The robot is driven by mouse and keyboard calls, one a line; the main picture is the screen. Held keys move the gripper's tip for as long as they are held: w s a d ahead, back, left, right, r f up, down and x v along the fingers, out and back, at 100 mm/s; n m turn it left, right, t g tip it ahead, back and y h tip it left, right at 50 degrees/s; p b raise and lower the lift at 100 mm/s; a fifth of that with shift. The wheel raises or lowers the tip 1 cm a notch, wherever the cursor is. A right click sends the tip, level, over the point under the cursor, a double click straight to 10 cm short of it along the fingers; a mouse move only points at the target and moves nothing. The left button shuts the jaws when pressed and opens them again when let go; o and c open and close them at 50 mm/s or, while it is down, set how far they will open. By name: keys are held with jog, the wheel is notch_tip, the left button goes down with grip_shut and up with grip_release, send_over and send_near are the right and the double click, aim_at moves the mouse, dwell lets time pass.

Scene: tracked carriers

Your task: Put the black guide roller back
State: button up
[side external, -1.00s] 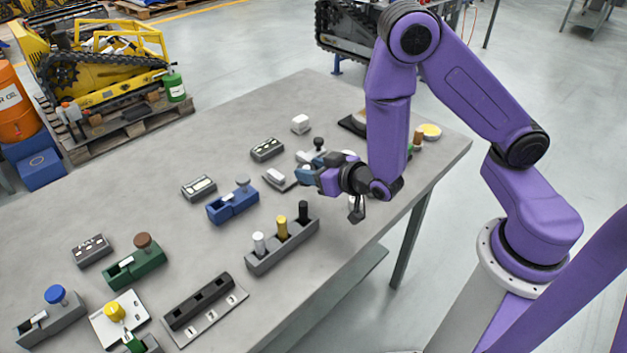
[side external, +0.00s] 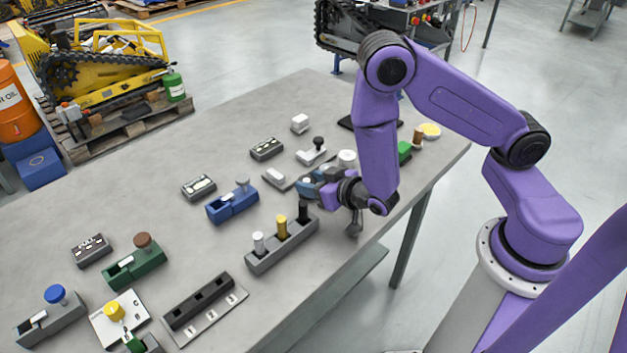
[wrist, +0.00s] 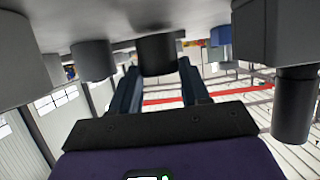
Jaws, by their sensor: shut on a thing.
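In the wrist view my gripper (wrist: 158,66) is shut on a dark cylindrical piece (wrist: 158,52) between its fingertips. I cannot tell whether this is the black guide roller or whether it touches anything beneath. In the side view my gripper (side external: 311,185) is low over the table, just behind the right end of a grey rack (side external: 285,249), and hides what it holds. A black upright cylinder (side external: 303,212) stands at that end of the rack, beside a yellow one (side external: 282,227) and a white one (side external: 259,243). A dark cylinder (wrist: 293,105) also shows at right in the wrist view.
A blue carrier (side external: 232,207) and a pale block (side external: 277,178) are left of my gripper. A white carrier with a black knob (side external: 318,143) is behind it. A slotted dark block (side external: 197,302) lies near the front edge.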

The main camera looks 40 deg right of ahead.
jog(key=shift+f, duration=0.2)
jog(key=o, duration=1.3)
